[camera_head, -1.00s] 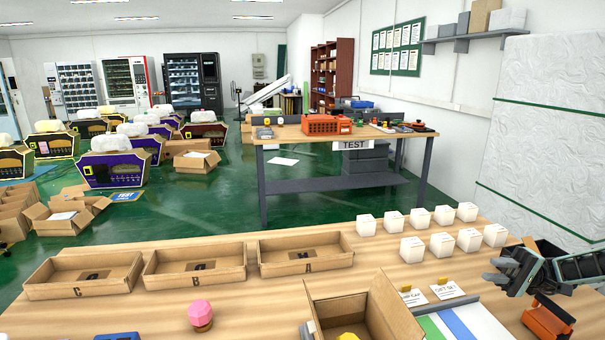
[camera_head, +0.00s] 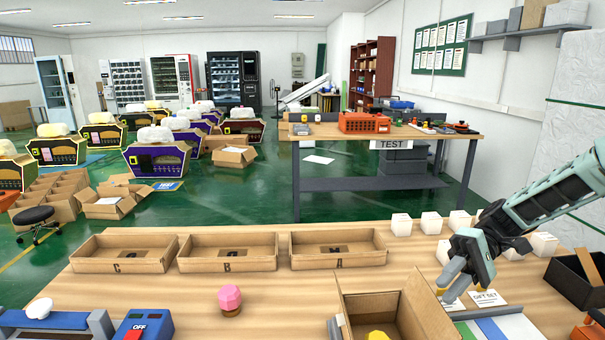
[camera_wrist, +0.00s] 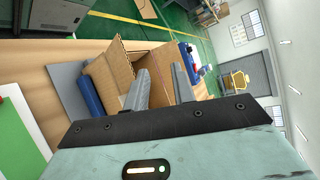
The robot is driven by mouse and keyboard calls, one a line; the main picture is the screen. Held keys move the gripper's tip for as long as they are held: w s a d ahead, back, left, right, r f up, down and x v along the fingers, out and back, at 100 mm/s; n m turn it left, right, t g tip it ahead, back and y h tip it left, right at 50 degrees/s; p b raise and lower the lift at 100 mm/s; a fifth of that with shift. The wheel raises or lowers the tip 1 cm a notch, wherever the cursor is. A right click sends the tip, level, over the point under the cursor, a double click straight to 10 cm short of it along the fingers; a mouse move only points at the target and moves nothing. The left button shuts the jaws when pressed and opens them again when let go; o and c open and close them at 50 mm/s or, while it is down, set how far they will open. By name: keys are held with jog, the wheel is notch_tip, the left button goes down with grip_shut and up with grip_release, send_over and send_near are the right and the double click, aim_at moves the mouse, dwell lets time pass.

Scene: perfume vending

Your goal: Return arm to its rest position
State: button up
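My gripper (camera_head: 453,283) is at the right of the wooden table in the head view, pointing down and to the left above the card area. My teal arm comes in from the right edge. In the wrist view its two grey fingers (camera_wrist: 159,85) stand apart, with nothing seen held between them. The open cardboard box (camera_head: 385,312) lies to the left of the gripper in the head view, and beyond the fingers in the wrist view (camera_wrist: 115,68).
Several white cubes (camera_head: 401,225) stand behind the gripper. Three shallow trays (camera_head: 228,265), a pink-topped bottle (camera_head: 230,298) and a blue OFF switch box (camera_head: 143,326) are to the left. A dark open box (camera_head: 578,285) is at the right. A test table (camera_head: 390,143) stands behind.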

jog(key=s+a+n+t+h+b, duration=0.2)
jog(key=s+a+h, duration=0.3)
jog(key=s, duration=0.6)
jog(key=s+a+f+n+t+h+b, duration=0.1)
jog(key=s+a+n+t+h+b, duration=0.2)
jog(key=s+a, duration=0.6)
jog(key=s+t+h, duration=0.2)
jog(key=h, duration=0.1)
jog(key=shift+s+a+f+t, duration=0.2)
jog(key=shift+s+a+t, duration=0.1)
jog(key=shift+a, duration=0.1)
jog(key=shift+w, duration=0.1)
